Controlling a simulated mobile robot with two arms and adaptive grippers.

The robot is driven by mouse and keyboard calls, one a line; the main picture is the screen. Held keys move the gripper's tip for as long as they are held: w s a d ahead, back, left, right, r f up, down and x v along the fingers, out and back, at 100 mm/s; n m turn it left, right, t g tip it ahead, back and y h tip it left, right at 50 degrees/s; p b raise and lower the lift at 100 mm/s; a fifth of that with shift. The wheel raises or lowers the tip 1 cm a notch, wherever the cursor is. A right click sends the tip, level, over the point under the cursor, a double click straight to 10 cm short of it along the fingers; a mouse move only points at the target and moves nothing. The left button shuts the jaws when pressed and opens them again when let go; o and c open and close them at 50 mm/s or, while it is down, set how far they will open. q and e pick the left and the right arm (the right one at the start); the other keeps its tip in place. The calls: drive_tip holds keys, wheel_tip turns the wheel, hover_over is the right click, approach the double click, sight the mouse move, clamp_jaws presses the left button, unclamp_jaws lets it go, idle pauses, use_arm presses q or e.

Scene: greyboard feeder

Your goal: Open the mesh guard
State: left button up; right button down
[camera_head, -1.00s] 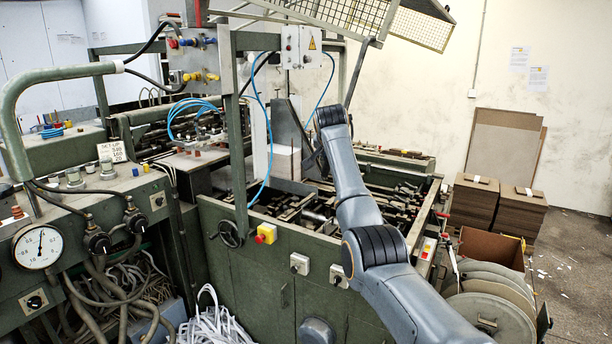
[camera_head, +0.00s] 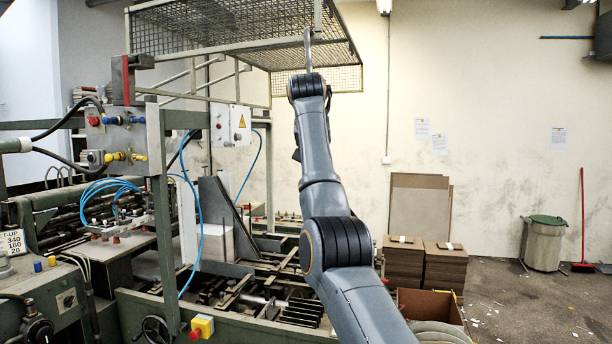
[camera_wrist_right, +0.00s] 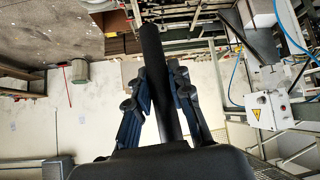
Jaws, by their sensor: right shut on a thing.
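The mesh guard (camera_head: 240,32) is a frame with wire mesh panels. It stands raised high over the green machine, at the top of the head view, and its upper part is cut off. A grey bar (camera_head: 307,50) runs down from the guard to the end of my right arm. In the right wrist view, my right gripper (camera_wrist_right: 161,74) is shut on this dark bar (camera_wrist_right: 155,48), with one finger on each side. My left gripper is in neither view.
The machine's control box (camera_head: 118,140) and a white box with a warning sign (camera_head: 231,125) are at left. Stacked brown board (camera_head: 404,262), a grey bin (camera_head: 544,242) and a red broom (camera_head: 583,225) stand at right.

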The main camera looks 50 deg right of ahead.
drive_tip(key=shift+r, duration=0.2)
drive_tip(key=c, duration=1.2)
unclamp_jaws()
drive_tip(key=shift+d, duration=0.1)
drive_tip(key=shift+s+a+r, duration=0.1)
drive_tip(key=shift+a+r, duration=0.1)
drive_tip(key=shift+r, duration=0.05)
drive_tip(key=shift+v, duration=5.6)
drive_tip(key=shift+a, duration=0.1)
